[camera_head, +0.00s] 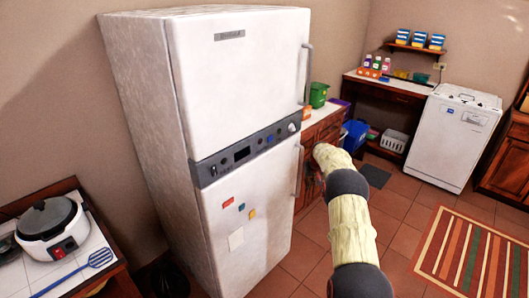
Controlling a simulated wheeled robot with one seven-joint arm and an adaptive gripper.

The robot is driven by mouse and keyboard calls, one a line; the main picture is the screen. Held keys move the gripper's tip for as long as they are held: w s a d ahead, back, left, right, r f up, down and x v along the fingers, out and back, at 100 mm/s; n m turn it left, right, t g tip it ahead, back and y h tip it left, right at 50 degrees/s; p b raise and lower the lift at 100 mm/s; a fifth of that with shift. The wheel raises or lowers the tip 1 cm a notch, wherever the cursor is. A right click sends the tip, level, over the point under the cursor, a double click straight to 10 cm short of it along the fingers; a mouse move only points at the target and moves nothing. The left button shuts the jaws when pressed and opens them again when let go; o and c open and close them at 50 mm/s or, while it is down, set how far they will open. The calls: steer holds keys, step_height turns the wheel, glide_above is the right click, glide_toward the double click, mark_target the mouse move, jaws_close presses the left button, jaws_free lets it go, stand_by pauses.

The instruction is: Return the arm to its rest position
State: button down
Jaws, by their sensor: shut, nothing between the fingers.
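My arm, pale with dark joint bands, rises from the bottom edge right of centre and bends forward and left beside the fridge. My gripper (313,184) shows small and dark at its far end, partly hidden by the arm, in front of the wooden cabinets. It is shut and empty.
A tall white fridge (245,100) with its doors closed stands close left of the arm. A rice cooker (50,226) and a blue slotted spatula (82,268) are on the left counter. A white appliance (453,135) and a striped rug (475,255) are at right. Tiled floor lies between.

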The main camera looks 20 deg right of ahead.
steer(key=s+a+f+m+g+y, duration=0.15)
steer(key=s+a+f, duration=0.3)
steer(key=s, duration=0.55)
steer(key=s+a+r+n+t, duration=0.1)
steer(key=s+a+r, duration=1)
steer(key=s, duration=0.3)
steer(key=s+a+r+n+t, duration=0.1)
steer(key=s+a+r+n, duration=0.1)
steer(key=s+a+r, duration=0.9)
steer(key=s+a+r+n+t, duration=0.1)
steer(key=s+a+r, duration=1.1)
steer(key=s, duration=0.5)
steer(key=shift+s+a, duration=0.25)
steer(key=shift+s, duration=0.15)
steer(key=shift+d+r+n+h, duration=0.1)
steer(key=shift+r+n+h, duration=0.05)
steer(key=shift+n+h, duration=0.1)
